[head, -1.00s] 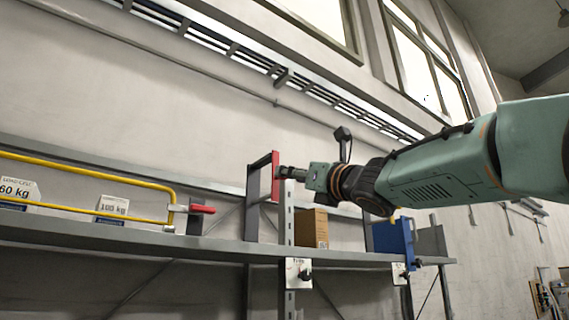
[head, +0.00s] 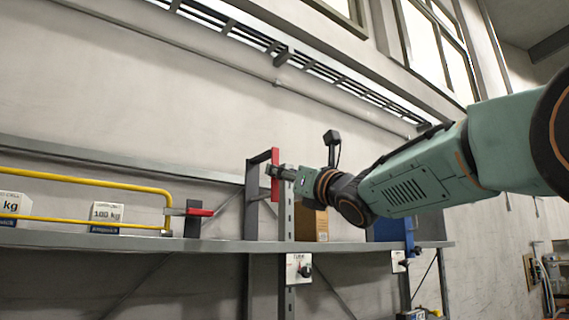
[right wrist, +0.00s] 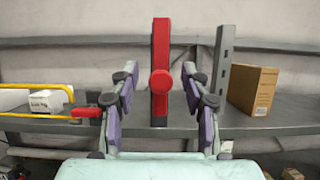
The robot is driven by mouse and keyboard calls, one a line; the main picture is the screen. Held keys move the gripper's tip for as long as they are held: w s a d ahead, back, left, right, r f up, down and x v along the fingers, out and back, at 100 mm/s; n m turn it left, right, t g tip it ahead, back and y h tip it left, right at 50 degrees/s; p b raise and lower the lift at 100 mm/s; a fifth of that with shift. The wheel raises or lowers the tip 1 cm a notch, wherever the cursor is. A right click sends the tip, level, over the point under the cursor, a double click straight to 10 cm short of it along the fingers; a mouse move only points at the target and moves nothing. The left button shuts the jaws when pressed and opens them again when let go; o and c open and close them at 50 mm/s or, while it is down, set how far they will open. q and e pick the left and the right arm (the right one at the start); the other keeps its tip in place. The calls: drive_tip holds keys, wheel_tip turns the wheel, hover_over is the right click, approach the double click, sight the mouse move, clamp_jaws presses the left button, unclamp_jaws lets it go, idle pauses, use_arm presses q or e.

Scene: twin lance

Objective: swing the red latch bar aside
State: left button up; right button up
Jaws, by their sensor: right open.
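The red latch bar (head: 275,174) stands upright against a grey post frame on the shelf in the head view. In the right wrist view the red latch bar (right wrist: 161,45) is vertical, with a round red knob (right wrist: 160,82) facing me. My right gripper (head: 279,172) reaches in from the right, its tip close to the bar. In the right wrist view its open fingers (right wrist: 160,78) stand on either side of the bar and knob, with a gap on both sides. I cannot tell how deep the fingers reach. My left gripper is out of view.
A yellow rail (head: 90,178) with a red-ended handle (head: 199,212) lies left of the bar. A white weight box (head: 107,216) stands behind it. A cardboard box (head: 312,224) and a blue panel (head: 391,229) stand right. The grey shelf (head: 150,241) runs below.

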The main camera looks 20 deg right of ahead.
drive_tip(key=shift+w+a, duration=0.1)
drive_tip(key=shift+w, duration=0.55)
drive_tip(key=shift+s+r, duration=0.1)
drive_tip(key=shift+s, duration=0.3)
drive_tip(key=shift+c, duration=1.1)
drive_tip(key=shift+w, duration=0.25)
drive_tip(key=c, duration=0.4)
clamp_jaws()
